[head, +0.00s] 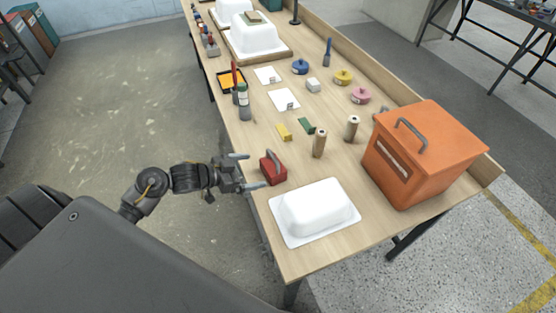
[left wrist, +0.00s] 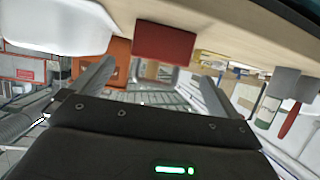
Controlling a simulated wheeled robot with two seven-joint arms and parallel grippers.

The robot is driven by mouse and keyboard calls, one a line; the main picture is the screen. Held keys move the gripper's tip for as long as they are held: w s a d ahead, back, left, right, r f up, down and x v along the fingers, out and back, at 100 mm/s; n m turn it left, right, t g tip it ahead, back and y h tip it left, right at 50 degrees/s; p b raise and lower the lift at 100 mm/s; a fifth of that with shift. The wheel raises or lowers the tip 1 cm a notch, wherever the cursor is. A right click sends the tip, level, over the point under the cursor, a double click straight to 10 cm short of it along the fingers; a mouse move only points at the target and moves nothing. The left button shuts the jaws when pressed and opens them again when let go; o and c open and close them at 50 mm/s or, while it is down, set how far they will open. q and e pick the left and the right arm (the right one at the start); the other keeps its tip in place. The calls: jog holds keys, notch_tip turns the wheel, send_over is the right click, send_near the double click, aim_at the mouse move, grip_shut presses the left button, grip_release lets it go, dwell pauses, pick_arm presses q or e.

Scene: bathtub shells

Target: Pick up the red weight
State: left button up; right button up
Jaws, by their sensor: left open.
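The red weight (head: 272,169) is a small red block with a dark handle on top. It stands on the wooden table near its left edge. It also shows in the left wrist view (left wrist: 164,44), ahead of the fingers. My left gripper (head: 252,171) is open, with its two fingers pointing toward the weight from the left. The weight appears just beyond the fingertips, and whether they touch it I cannot tell. My right gripper is in neither view.
A white tub shell (head: 313,207) lies just in front of the weight. An orange box (head: 424,152) stands at the right. Brown cylinders (head: 319,143), a yellow block (head: 284,132) and a green block (head: 306,126) lie behind. A grey-green bottle (head: 244,101) stands near the left edge.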

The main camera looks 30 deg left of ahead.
aim_at(267, 168)
pick_arm(q)
jog(key=x, duration=0.2)
jog(key=shift+w+d, duration=0.25)
jog(key=shift+d, duration=0.2)
jog(key=shift+x, duration=1.2)
jog(key=shift+f, duration=0.1)
jog(key=shift+w+p, duration=0.2)
jog(key=shift+p, duration=0.15)
jog(key=x, duration=0.3)
jog(key=p+x, duration=0.1)
jog(key=shift+w+d, duration=0.15)
jog(key=shift+w, duration=0.35)
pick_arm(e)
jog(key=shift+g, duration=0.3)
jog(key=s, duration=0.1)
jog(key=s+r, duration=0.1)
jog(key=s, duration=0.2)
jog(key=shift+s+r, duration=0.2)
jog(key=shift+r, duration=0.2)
pick_arm(q)
jog(key=shift+c, duration=0.4)
